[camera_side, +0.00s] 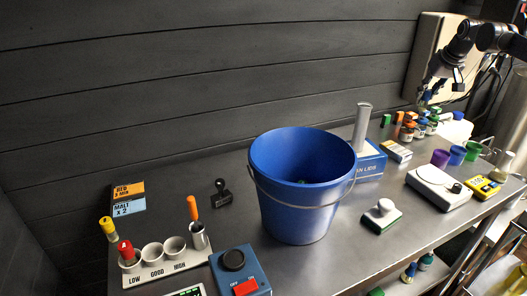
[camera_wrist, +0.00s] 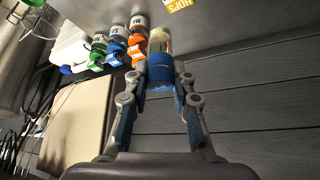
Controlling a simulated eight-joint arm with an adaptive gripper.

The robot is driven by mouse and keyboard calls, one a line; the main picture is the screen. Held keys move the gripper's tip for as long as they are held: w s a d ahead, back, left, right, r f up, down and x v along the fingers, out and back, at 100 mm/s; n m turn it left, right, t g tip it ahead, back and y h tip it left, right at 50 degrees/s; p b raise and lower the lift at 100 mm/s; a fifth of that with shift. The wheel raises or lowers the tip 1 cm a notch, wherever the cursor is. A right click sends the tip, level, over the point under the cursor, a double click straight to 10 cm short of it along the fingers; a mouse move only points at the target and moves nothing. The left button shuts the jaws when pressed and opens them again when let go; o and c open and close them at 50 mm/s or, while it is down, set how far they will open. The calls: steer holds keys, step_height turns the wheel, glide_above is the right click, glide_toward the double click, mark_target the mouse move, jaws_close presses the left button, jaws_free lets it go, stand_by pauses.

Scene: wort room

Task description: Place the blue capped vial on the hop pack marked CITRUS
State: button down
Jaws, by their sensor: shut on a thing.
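My gripper (camera_wrist: 160,82) is shut on the blue capped vial (camera_wrist: 160,45), with its fingers around the blue cap. The vial's clear body holds something pale and points away from the wrist. In the side view my gripper (camera_side: 428,97) is at the back right, above the row of capped vials, and the held vial is too small there to make out well. No pack reads CITRUS legibly.
Orange (camera_wrist: 136,44), blue (camera_wrist: 117,51) and green (camera_wrist: 97,58) capped vials stand beside the held one. A large blue bucket (camera_side: 296,190) stands mid-bench. A white-and-orange box (camera_side: 397,151), a white scale (camera_side: 438,188) and coloured cups (camera_side: 457,155) are at right.

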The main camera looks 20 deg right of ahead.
steer(key=s+d+m, duration=0.2)
steer(key=s+d, duration=0.3)
steer(key=d, duration=0.1)
glide_above(396, 148)
step_height(396, 148, down, 12)
steer(key=shift+h, duration=0.3)
steer(key=shift+d+f, duration=0.1)
steer(key=shift+f, duration=2)
steer(key=shift+f, duration=0.15)
steer(key=c, duration=1.1)
jaws_free()
